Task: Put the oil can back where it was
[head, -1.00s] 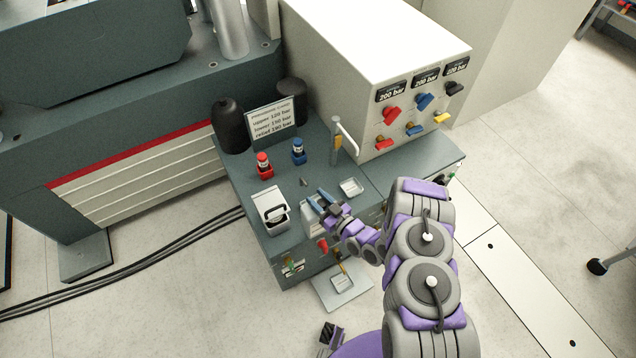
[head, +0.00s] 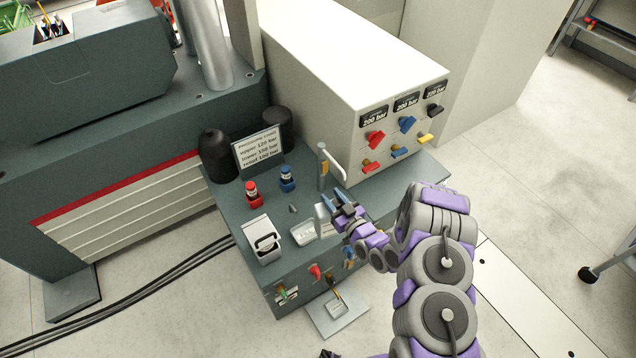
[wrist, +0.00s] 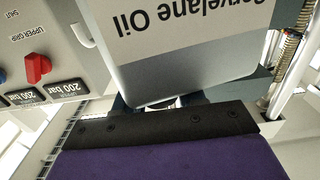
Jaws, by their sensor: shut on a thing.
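My gripper (head: 336,204) is shut on the oil can (head: 324,221) above the front right of the grey bench top. The can is pale with a grey lower band, and it is partly hidden by my gripper in the head view. In the wrist view the oil can (wrist: 180,50) fills the upper middle, its "Oil" lettering upside down in the picture. An empty shallow white tray (head: 303,233) lies on the bench just left of the can. The can covers the bench spot to its right, and I cannot tell whether it touches the bench.
A white box with a dark handle (head: 263,240) stands left of the tray. Red (head: 252,192) and blue (head: 287,179) bottles stand behind. An upright lever (head: 324,168) rises close behind the can. The valve cabinet (head: 372,85) with knobs is at the back right.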

